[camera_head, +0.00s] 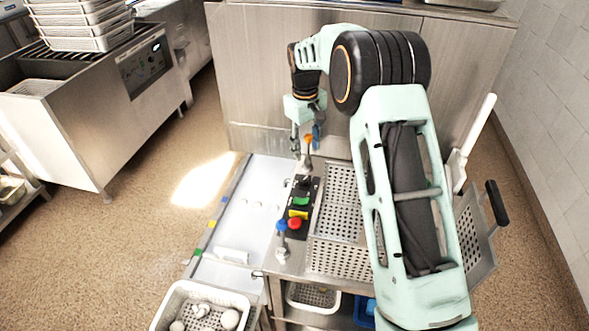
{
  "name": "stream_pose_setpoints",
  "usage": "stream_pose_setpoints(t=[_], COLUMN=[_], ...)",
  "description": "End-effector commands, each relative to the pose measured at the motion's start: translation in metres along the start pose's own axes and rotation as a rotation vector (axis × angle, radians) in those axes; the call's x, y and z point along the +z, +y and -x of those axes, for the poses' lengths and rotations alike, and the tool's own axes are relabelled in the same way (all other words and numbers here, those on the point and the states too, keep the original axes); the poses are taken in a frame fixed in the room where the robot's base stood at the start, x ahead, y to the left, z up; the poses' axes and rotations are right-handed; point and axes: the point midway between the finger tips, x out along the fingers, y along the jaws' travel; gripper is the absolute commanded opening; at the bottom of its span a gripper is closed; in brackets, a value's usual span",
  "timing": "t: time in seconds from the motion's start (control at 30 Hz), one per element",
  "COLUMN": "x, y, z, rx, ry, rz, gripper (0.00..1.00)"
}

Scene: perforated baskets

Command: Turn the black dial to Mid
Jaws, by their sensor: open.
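The black dial (303,183) sits on the far part of a dark control panel, just beyond a green button. It is small here, and neither its pointer nor any Mid label can be read. My gripper (306,143) is open, pointing down at the far end of the panel, beyond the dial in the picture. Its fingers appear on either side of an orange-topped lever (308,139); I cannot tell whether they touch it. Nothing is seen held.
A green button (301,201), yellow button (298,214) and red button (295,224) line the panel. A blue-topped lever (281,226) stands at its near end. A perforated basket (342,262) is close on the right. A white surface (240,225) lies left.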

Motion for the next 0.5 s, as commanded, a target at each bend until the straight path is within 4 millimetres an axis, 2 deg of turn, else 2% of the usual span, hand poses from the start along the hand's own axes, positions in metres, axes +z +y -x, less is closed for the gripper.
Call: stream_pose_setpoints(t=[0.03, 0.33, 0.5], x=[0.001, 0.003, 0.004], y=[-0.001, -0.007, -0.009], z=[-0.009, -0.040, -0.073], rx=[-0.022, -0.055, -0.055], ry=[-0.011, -0.029, -0.030], rz=[0.001, 0.005, 0.005], gripper=[0.41, 0.41, 0.41])
